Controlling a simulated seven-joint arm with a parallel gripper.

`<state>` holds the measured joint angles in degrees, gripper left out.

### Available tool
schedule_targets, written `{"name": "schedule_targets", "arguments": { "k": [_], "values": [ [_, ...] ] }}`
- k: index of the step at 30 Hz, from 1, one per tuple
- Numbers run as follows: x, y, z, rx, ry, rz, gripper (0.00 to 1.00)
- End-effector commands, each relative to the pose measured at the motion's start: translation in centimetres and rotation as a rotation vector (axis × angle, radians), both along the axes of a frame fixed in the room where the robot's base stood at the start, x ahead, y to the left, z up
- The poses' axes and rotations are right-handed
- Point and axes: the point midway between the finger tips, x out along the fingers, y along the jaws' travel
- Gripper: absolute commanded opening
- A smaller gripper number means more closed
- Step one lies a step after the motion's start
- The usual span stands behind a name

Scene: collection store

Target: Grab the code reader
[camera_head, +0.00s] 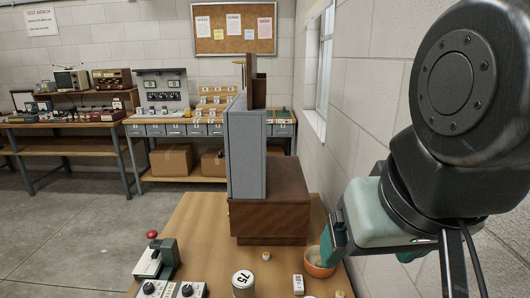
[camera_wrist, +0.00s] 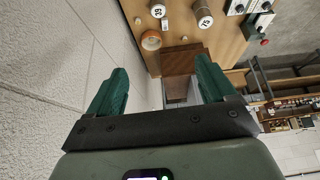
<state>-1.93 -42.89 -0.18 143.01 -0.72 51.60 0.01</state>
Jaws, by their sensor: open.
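No thing on the wooden table (camera_head: 197,222) can be told for sure as the code reader. A small white block with dark marks (camera_head: 298,284) stands near the table's front, left of an orange bowl (camera_head: 320,262). My gripper (camera_head: 368,258) is at the table's right side, one finger overlapping the bowl's edge in the head view. In the wrist view my gripper (camera_wrist: 160,68) is open, its green fingers wide apart with nothing between them; the block and bowl lie beyond the fingertips.
A white cylinder marked 75 (camera_head: 243,284), a red-knobbed press (camera_head: 155,260), a knobbed box (camera_head: 172,289) and small pegs (camera_head: 265,256) share the table. A tall grey cabinet (camera_head: 247,150) and brown box (camera_head: 270,200) stand behind. A wall (camera_head: 385,110) is close on the right.

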Motion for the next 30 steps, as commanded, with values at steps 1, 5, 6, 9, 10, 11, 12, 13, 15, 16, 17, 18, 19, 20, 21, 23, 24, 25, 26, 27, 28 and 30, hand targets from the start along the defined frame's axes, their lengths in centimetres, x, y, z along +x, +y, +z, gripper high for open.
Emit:
{"name": "schedule_targets", "arguments": {
  "k": [1,5,6,9,10,11,12,13,15,16,17,18,19,20,21,23,24,25,26,27,28,30],
  "values": [
    [0.0,0.0,0.0,0.0,0.0,0.001,0.81],
    [0.0,0.0,0.0,-0.001,0.0,0.002,0.81],
    [0.0,0.0,0.0,0.0,0.0,0.002,0.81],
    [0.2,0.2,-0.3,0.006,0.019,0.004,0.81],
    [0.3,0.4,-0.5,0.013,0.035,0.005,0.81],
    [0.4,0.6,-0.8,0.023,0.056,0.006,0.81],
    [0.6,1.0,-1.4,0.04,0.094,0.006,0.81],
    [0.8,1.3,-1.9,0.057,0.13,0.007,0.81],
    [1.3,2.5,-3.4,0.107,0.23,0.008,0.81],
    [1.6,3.0,-4.1,0.133,0.28,0.008,0.81],
    [1.8,3.6,-4.9,0.161,0.329,0.006,0.81],
    [2.0,4.4,-5.8,0.198,0.396,0.005,0.81],
    [2.2,5.1,-6.6,0.227,0.445,0.002,0.81],
    [2.3,5.7,-7.2,0.256,0.493,-0.002,0.81],
    [2.5,6.5,-8.1,0.297,0.557,-0.006,0.81],
    [2.8,7.8,-9.5,0.358,0.651,-0.018,0.81],
    [3.0,8.6,-10.4,0.399,0.711,-0.026,0.81],
    [3.1,9.2,-11.0,0.431,0.755,-0.036,0.81],
    [3.3,9.8,-11.6,0.463,0.8,-0.044,0.81],
    [3.4,10.6,-12.5,0.507,0.858,-0.059,0.81],
    [3.6,11.2,-13.1,0.541,0.902,-0.07,0.81],
    [3.9,12.5,-14.7,0.62,0.997,-0.101,0.81]
  ]
}}
